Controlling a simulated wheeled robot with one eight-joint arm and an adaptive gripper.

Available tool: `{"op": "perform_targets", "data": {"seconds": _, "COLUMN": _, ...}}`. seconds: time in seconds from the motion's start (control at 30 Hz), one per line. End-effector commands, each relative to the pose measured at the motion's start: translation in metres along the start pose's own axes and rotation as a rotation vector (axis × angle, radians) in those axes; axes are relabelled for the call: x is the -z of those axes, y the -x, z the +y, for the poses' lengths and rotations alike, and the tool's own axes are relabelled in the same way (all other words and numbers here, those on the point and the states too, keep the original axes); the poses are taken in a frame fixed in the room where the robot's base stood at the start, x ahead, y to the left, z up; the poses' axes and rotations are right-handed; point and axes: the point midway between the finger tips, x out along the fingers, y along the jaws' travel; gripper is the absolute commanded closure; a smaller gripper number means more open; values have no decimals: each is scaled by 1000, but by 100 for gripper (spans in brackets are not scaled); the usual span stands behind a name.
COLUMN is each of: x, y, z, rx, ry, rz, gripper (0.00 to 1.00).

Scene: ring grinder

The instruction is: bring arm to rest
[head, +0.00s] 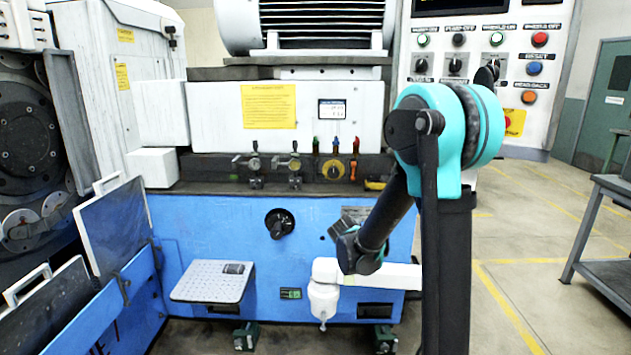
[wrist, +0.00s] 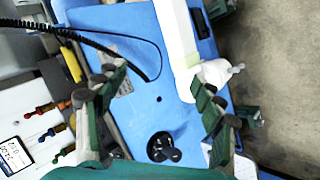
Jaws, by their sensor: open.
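My arm rises at the right of the head view, with a teal joint at its top and a dark link slanting down to the left. The link's lower end hangs in front of the machine's blue front panel (head: 225,225). My gripper is largely hidden behind it there. In the wrist view my gripper (wrist: 158,78) is open, its two green and grey fingers apart. Nothing is held between them. Past the fingers the wrist view shows the blue panel (wrist: 140,112) and a black round knob (wrist: 160,147), also in the head view (head: 280,223).
A white arm-like fitting (head: 325,290) juts from the panel near my arm's end. A perforated tray (head: 212,281) sticks out to its left. Levers (head: 295,163) line the ledge above. A control panel (head: 485,60) stands behind my arm. Open floor (head: 520,270) lies right, beside a grey table (head: 605,190).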

Motion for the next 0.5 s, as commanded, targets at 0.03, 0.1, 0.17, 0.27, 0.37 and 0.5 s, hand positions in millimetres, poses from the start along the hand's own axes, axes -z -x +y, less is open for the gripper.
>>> {"op": "perform_targets", "data": {"seconds": 0.03, "x": -21, "y": 11, "z": -2, "rx": 32, "ry": -56, "rz": -17, "gripper": 31}}
{"op": "perform_targets", "data": {"seconds": 0.1, "x": -46, "y": 26, "z": -8, "rx": 80, "ry": -134, "rz": -39, "gripper": 31}}
{"op": "perform_targets", "data": {"seconds": 0.17, "x": -67, "y": 38, "z": -15, "rx": 120, "ry": -199, "rz": -58, "gripper": 31}}
{"op": "perform_targets", "data": {"seconds": 0.27, "x": -100, "y": 60, "z": -30, "rx": 187, "ry": -310, "rz": -89, "gripper": 31}}
{"op": "perform_targets", "data": {"seconds": 0.37, "x": -130, "y": 82, "z": -48, "rx": 254, "ry": -419, "rz": -119, "gripper": 31}}
{"op": "perform_targets", "data": {"seconds": 0.5, "x": -169, "y": 113, "z": -79, "rx": 347, "ry": -571, "rz": -162, "gripper": 31}}
